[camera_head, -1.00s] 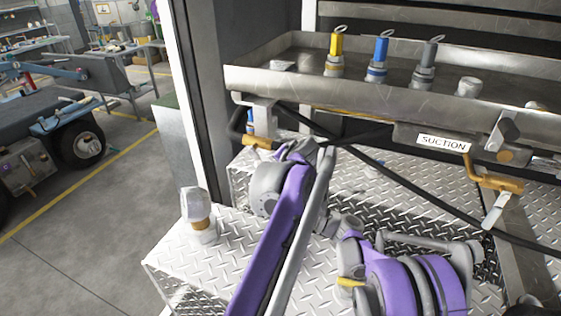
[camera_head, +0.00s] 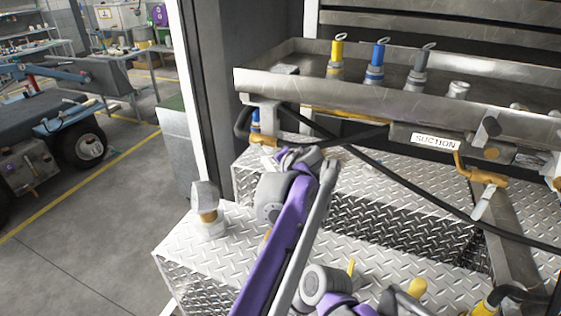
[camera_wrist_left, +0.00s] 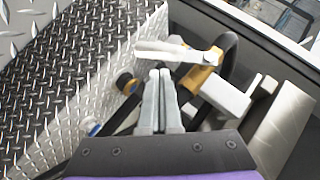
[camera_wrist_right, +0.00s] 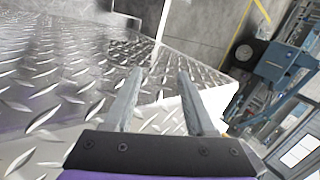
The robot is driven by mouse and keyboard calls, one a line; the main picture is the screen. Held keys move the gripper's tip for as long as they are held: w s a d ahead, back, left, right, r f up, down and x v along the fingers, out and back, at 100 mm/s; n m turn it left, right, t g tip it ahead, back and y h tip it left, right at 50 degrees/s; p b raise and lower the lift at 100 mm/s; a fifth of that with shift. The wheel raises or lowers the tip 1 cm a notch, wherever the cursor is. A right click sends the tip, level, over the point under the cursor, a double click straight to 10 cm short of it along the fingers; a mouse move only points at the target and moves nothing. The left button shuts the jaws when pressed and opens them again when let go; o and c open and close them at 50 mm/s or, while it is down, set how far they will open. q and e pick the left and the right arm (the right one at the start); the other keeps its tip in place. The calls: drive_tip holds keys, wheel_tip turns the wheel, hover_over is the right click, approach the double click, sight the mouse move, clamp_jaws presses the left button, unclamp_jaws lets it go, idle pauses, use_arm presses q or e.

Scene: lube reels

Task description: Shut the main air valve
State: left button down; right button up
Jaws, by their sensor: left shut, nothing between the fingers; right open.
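A brass valve (camera_wrist_left: 203,80) with a flat silver lever (camera_wrist_left: 170,50) shows in the left wrist view. It appears to be the brass fitting (camera_head: 263,142) under the left end of the metal tray in the head view. I see no label on it. My left gripper (camera_wrist_left: 159,72) is shut and empty, its tips just below the lever in the left wrist view. I cannot tell whether they touch it. In the head view my left arm hides its fingers. My right gripper (camera_wrist_right: 160,74) is open and empty above the diamond-plate deck.
A second brass valve (camera_head: 487,178) hangs near the SUCTION label (camera_head: 435,142). A black hose (camera_head: 400,180) crosses below the tray (camera_head: 300,88), which holds several nozzles. A capped fitting (camera_head: 207,210) stands on the diamond-plate step (camera_head: 190,245). Open floor lies left.

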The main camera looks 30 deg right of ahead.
use_arm(q)
drive_tip(key=shift+w+a+f+m+t+y, duration=0.15)
drive_tip(key=shift+f+m+t+y, duration=0.25)
drive_tip(key=shift+t, duration=0.3)
use_arm(e)
drive_tip(key=s+d+f+n+h, duration=0.2)
drive_tip(key=s+d+n+h, duration=0.3)
drive_tip(key=s+n, duration=0.2)
drive_tip(key=shift+s+d+f, duration=0.3)
drive_tip(key=shift+s+d, duration=0.05)
drive_tip(key=shift+s, duration=0.3)
use_arm(q)
drive_tip(key=shift+f+p, duration=0.15)
drive_tip(key=shift+p, duration=0.15)
use_arm(e)
drive_tip(key=shift+s+d+h, duration=0.1)
drive_tip(key=shift+d+h, duration=0.05)
drive_tip(key=shift+h, duration=0.15)
